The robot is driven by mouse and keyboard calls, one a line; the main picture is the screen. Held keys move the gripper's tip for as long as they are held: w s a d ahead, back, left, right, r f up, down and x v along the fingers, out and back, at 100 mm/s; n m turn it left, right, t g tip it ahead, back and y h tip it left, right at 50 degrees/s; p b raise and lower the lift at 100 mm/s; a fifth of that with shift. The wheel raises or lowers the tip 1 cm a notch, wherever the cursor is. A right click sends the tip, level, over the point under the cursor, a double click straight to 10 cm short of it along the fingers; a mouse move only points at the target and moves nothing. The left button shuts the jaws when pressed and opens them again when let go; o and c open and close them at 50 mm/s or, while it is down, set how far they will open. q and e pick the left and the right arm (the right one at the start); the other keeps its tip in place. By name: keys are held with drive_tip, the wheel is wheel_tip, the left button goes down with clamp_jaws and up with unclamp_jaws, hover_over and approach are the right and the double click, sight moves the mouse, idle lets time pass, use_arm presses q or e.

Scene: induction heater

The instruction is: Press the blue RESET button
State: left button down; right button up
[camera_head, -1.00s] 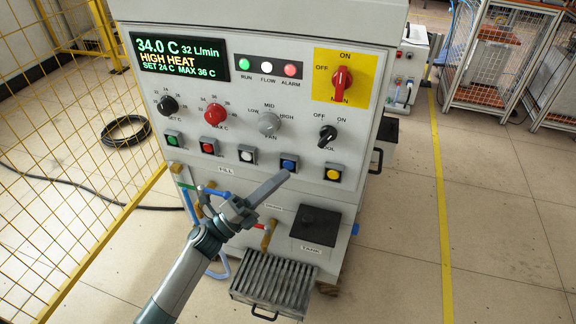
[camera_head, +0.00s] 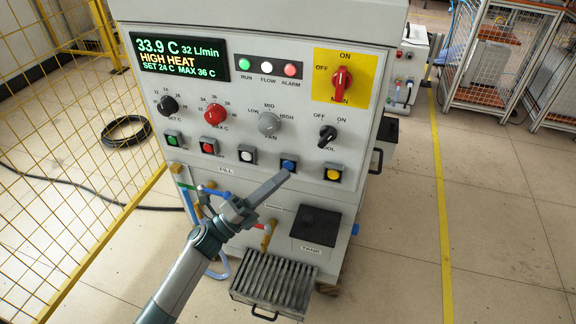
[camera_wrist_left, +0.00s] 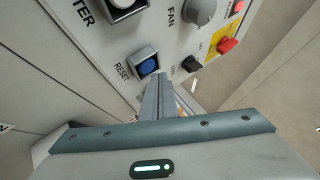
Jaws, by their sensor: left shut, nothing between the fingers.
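The blue RESET button (camera_head: 288,163) sits in a square dark housing on the front panel, between the white button and the yellow button. In the left wrist view the blue button (camera_wrist_left: 148,67) shows above the fingers, with the label RESET beside it. My left gripper (camera_head: 286,173) is shut and empty, its fingertips just below the blue button in the head view. In the left wrist view my left gripper (camera_wrist_left: 160,82) points at the panel close beside the button housing. Whether the tips touch the panel or housing cannot be told. My right gripper is not in view.
Green (camera_head: 173,139), red (camera_head: 209,146), white (camera_head: 247,154) and yellow (camera_head: 333,173) buttons share the row. Knobs sit above, with a red MAIN switch (camera_head: 341,82). The display (camera_head: 180,57) reads 33.9 C, HIGH HEAT. A slatted tray (camera_head: 275,283) and a TANK box (camera_head: 315,227) are below.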

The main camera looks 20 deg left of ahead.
use_arm(q)
drive_tip(key=shift+w, duration=0.15)
idle(0.5)
drive_tip(key=shift+w, duration=0.25)
drive_tip(key=shift+w+b, duration=0.4)
drive_tip(key=shift+w, duration=0.1)
idle(0.9)
drive_tip(key=shift+s, duration=0.85)
drive_tip(key=shift+s+p, duration=0.15)
drive_tip(key=shift+p, duration=0.15)
drive_tip(key=shift+s+a+p, duration=0.1)
drive_tip(key=shift+s+p, duration=0.35)
drive_tip(key=shift+s, duration=1.95)
drive_tip(key=shift+s, duration=0.1)
